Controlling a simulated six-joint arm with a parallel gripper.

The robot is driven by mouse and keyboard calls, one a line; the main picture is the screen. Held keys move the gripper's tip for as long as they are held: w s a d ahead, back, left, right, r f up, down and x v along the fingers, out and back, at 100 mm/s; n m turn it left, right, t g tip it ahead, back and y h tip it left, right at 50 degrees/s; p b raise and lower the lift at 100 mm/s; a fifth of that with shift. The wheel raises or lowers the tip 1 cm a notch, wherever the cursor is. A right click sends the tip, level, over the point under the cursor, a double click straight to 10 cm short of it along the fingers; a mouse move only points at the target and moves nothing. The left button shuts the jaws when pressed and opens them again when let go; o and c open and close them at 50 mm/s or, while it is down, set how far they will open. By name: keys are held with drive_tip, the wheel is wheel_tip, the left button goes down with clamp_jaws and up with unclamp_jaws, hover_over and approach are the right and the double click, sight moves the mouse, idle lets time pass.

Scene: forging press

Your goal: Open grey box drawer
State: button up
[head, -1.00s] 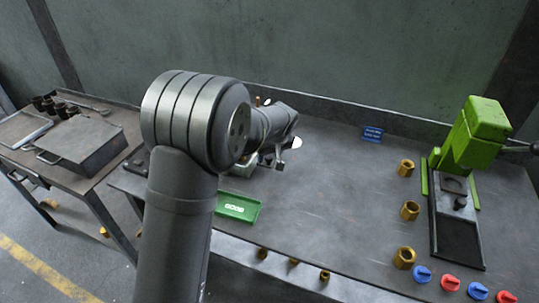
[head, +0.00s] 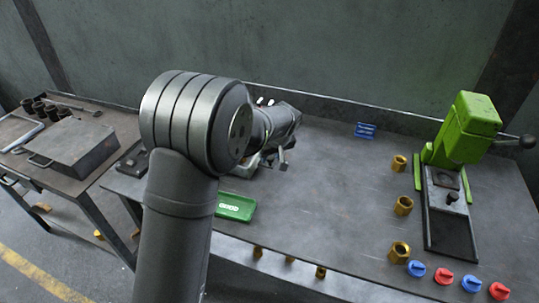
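The grey box (head: 75,144) sits on the left table. A handle (head: 39,160) shows on its front left side, and the box looks closed. My gripper (head: 280,163) is over the main workbench, at the end of my arm, behind the green tray and well to the right of the grey box. My arm hides part of it, and its fingertips are too small and covered to tell whether they are apart.
A green tray (head: 235,207) lies near the bench's front edge. The green press (head: 462,131) stands at right, with brass nuts (head: 399,163) and red and blue knobs (head: 416,269) nearby. Dark cylinders (head: 38,107) stand behind the box. A gap separates the tables.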

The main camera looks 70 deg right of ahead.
drive_tip(key=shift+o, duration=0.8)
drive_tip(key=v, duration=1.7)
drive_tip(key=shift+r, duration=0.2)
drive_tip(key=shift+a, duration=0.1)
drive_tip(key=w+a+r+n, duration=0.1)
drive_tip(key=w+a+r, duration=0.1)
drive_tip(key=w+a, duration=0.7)
drive_tip(key=w+a+r, duration=0.2)
drive_tip(key=w+a, duration=0.6)
drive_tip(key=a, duration=0.2)
drive_tip(key=w+a+n, duration=0.1)
drive_tip(key=w+a, duration=0.3)
drive_tip(key=a, duration=1.2)
drive_tip(key=s+a+f+n+t, duration=0.1)
drive_tip(key=s+a+f, duration=0.2)
drive_tip(key=a, duration=0.6)
drive_tip(key=s+a+f+n+y, duration=0.1)
drive_tip(key=s+a+f, duration=0.2)
drive_tip(key=a+f, duration=0.5)
drive_tip(key=shift+a+t, duration=0.4)
drive_tip(key=shift+a, duration=0.85)
